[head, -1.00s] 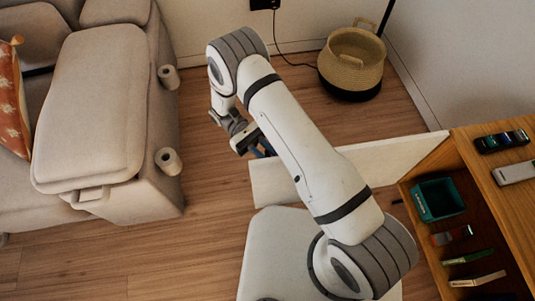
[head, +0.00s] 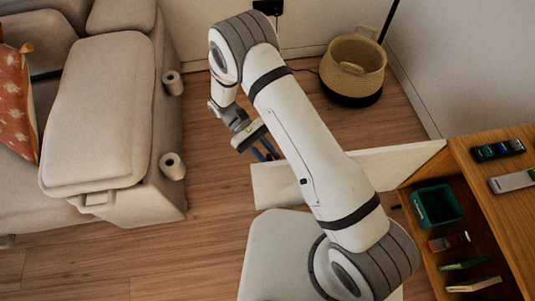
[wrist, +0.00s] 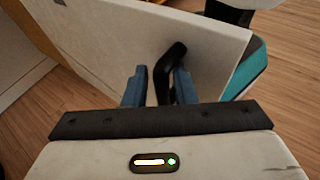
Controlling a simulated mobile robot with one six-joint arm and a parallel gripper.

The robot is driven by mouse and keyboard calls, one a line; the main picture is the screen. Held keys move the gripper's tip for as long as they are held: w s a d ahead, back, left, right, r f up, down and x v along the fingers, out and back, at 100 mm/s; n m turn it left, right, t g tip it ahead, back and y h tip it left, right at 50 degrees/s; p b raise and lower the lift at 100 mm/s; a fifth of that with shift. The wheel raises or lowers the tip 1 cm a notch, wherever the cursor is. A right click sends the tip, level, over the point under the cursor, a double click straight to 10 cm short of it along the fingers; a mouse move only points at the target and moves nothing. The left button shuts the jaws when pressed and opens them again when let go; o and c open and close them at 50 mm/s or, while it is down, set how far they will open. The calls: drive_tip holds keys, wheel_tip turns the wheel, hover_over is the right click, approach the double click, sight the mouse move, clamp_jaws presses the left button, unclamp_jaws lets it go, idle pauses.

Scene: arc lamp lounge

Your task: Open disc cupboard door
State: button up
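The white cupboard door (head: 405,163) stands wide open, sticking out to the left from the wooden cupboard (head: 455,158). In the wrist view the door (wrist: 110,45) is a pale panel with a curved black handle (wrist: 172,62). My gripper (head: 268,151) is at the door's far left end, partly hidden behind my arm in the head view. In the wrist view the blue fingers of my gripper (wrist: 160,85) are apart with the handle between them.
The cupboard holds a green bin (head: 437,205) and several small items. Dark and grey devices lie on its top. A beige sofa (head: 105,120) stands at the left and a woven basket (head: 353,65) at the back. Wooden floor is clear between sofa and door.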

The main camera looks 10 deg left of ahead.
drive_tip(key=w+b, duration=0.3)
drive_tip(key=w, duration=0.5)
drive_tip(key=shift+w+a+r, duration=0.25)
drive_tip(key=shift+w+r, duration=0.05)
drive_tip(key=shift+w, duration=0.1)
drive_tip(key=shift+r, duration=0.1)
idle(0.8)
drive_tip(key=d+r+m+t+y+p, duration=0.1)
drive_tip(key=d+r+y+p, duration=0.2)
drive_tip(key=r, duration=0.7)
drive_tip(key=d+r+m+t+y+p, duration=0.1)
drive_tip(key=d+r+m+y+p, duration=0.1)
drive_tip(key=d+r+p, duration=0.5)
drive_tip(key=r+m+y+p, duration=0.1)
drive_tip(key=r+y+p, duration=0.15)
drive_tip(key=r, duration=0.95)
drive_tip(key=s+d+r+m+t+y+p, duration=0.2)
drive_tip(key=s+d+r+m+t+p, duration=0.1)
drive_tip(key=r, duration=0.7)
drive_tip(key=s+d+r+m+t+y+p, duration=0.2)
drive_tip(key=s+d+r+m+t+p, duration=0.1)
drive_tip(key=s+d+r+t+p, duration=0.3)
drive_tip(key=s+d+r+p, duration=0.2)
drive_tip(key=s+d+r, duration=0.1)
drive_tip(key=s+r, duration=0.1)
drive_tip(key=shift+d+r+m, duration=0.15)
drive_tip(key=shift+r+m, duration=0.05)
drive_tip(key=shift+m, duration=0.2)
